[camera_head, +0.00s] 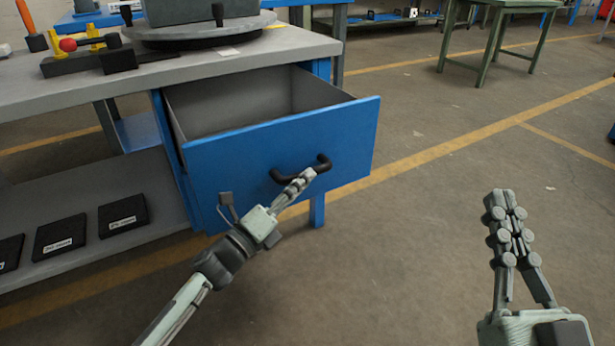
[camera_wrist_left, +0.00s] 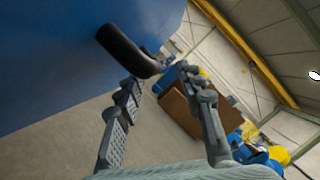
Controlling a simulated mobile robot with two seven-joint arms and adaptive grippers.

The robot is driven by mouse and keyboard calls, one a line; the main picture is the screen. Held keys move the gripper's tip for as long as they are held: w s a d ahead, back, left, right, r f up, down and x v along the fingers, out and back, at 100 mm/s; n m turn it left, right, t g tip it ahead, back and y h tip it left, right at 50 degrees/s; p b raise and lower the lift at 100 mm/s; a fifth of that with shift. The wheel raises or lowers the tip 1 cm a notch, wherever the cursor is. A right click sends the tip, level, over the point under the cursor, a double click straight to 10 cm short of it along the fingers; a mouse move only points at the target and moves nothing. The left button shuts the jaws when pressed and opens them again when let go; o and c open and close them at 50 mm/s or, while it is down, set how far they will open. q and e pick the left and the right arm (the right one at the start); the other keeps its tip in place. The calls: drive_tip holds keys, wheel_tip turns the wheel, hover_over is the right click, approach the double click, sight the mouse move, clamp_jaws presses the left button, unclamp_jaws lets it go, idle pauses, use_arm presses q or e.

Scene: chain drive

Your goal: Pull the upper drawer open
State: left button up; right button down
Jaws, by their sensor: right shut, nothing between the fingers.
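The blue upper drawer (camera_head: 270,145) is pulled far out from under the workbench, and its grey inside shows empty. Its black handle (camera_head: 287,178) is on the front panel. My left gripper (camera_head: 305,178) is at the right part of the handle in the head view. In the left wrist view, the fingers (camera_wrist_left: 160,85) stand apart, with the curved end of the handle (camera_wrist_left: 125,48) just at the fingertips. I cannot tell whether they touch it. My right gripper (camera_head: 504,198) is shut and empty over the floor, well right of the drawer.
The grey workbench top (camera_head: 200,62) carries a round turntable (camera_head: 200,35) and a dark fixture with coloured parts (camera_head: 90,60). Several black labelled trays (camera_head: 122,214) lie on the lower shelf (camera_head: 30,185). Open floor is to the right. A green table (camera_head: 500,10) stands far back.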

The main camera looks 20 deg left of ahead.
use_arm(q)
drive_tip(key=v, duration=0.9)
drive_tip(key=shift+s, duration=0.2)
